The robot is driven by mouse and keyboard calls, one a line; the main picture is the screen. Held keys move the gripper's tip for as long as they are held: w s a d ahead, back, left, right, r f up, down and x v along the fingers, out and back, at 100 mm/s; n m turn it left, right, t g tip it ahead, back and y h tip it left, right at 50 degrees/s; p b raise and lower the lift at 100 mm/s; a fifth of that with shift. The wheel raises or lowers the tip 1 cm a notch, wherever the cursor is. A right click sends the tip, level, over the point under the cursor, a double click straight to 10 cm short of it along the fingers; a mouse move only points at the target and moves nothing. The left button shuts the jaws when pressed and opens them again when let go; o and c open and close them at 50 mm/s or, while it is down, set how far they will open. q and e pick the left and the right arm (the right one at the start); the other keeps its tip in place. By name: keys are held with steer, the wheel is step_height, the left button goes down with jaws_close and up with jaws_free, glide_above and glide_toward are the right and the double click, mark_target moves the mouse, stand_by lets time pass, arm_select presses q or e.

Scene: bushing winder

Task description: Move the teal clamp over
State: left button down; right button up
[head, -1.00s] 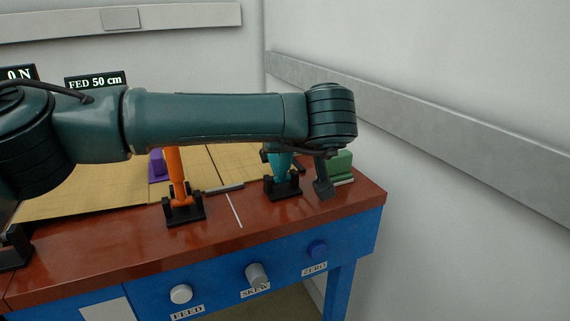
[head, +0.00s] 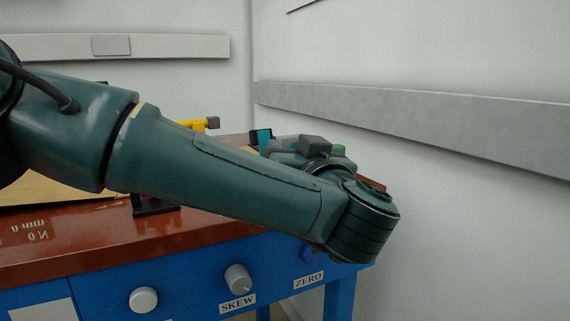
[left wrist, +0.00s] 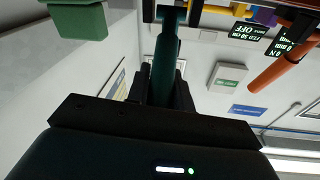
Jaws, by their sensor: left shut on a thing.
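The teal clamp (left wrist: 165,60) is between the fingers of my left gripper (left wrist: 162,95) in the left wrist view, and the gripper is shut on it. In the head view a small teal part (head: 262,136) shows beyond my left forearm, beside my left gripper (head: 275,150), over the right part of the bench. My forearm hides most of the clamp there, and I cannot tell whether it touches the bench. My right gripper is not in view.
A yellow part (head: 192,125) stands behind my forearm. An orange bar (left wrist: 275,72) shows in the left wrist view. Knobs, including SKEW (head: 238,278), line the blue front.

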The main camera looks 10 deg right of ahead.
arm_select(q)
steer(key=shift+s+f, duration=0.1)
steer(key=shift+f, duration=0.05)
stand_by(0.4)
steer(key=c, duration=1.2)
jaws_free()
steer(key=shift+c, duration=0.2)
steer(key=p+v, duration=0.1)
steer(key=v, duration=1.2)
steer(key=shift+f+p, duration=0.2)
steer(key=shift+p, duration=0.1)
steer(key=shift+d, duration=0.1)
